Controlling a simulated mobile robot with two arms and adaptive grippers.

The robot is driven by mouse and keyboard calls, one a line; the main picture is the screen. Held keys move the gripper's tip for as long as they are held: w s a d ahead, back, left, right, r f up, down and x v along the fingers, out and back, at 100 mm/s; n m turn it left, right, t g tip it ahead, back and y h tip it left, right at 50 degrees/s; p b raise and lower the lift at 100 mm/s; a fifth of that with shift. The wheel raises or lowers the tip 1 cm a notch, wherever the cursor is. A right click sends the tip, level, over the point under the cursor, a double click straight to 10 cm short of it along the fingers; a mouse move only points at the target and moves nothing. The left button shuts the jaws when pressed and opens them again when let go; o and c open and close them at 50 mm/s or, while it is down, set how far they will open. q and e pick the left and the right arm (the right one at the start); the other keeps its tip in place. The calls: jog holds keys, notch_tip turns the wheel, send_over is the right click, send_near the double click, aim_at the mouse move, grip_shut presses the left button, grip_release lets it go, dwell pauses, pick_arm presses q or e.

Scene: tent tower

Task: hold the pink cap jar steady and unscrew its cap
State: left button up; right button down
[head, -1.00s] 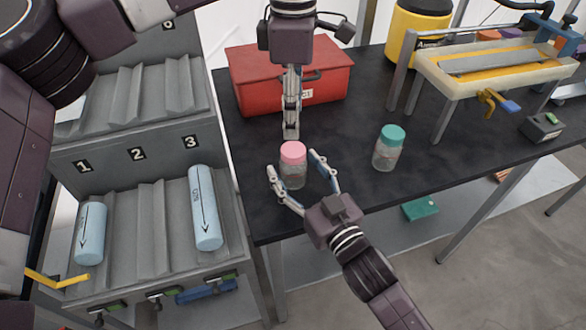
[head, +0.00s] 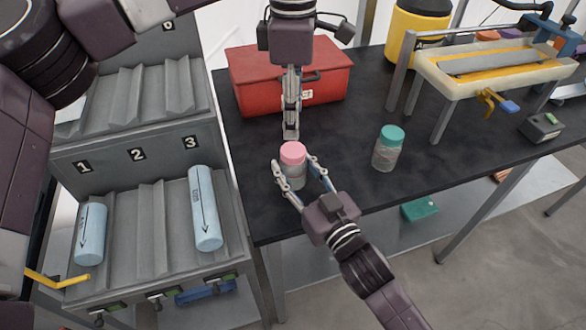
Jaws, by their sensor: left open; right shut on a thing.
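The pink cap jar (head: 293,172) stands upright on the black table, a clear body with a pink cap (head: 292,152) on top. My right gripper (head: 296,172) is shut on the jar's body from the front, one finger on each side, below the cap. My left gripper (head: 291,134) points down just above and behind the cap. It is open, though its fingers overlap from this side. Whether they touch the cap cannot be told.
A teal cap jar (head: 388,150) stands to the right on the black table (head: 345,185). A red box (head: 250,82) is behind my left gripper. A grey rack (head: 150,215) with blue cylinders is at left. A cream-framed device (head: 490,68) stands at back right.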

aim_at(293, 149)
pick_arm(q)
jog(key=m, duration=0.4)
jog(key=shift+m, duration=0.4)
jog(key=m, duration=0.5)
jog(key=shift+m, duration=0.3)
jog(key=m, duration=1.1)
jog(key=shift+m, duration=0.3)
jog(key=shift+f+m, duration=0.3)
jog(key=shift+f, duration=0.05)
notch_tip(293, 149, down, 7)
jog(key=shift+f, duration=0.15)
jog(key=shift+c, duration=0.4)
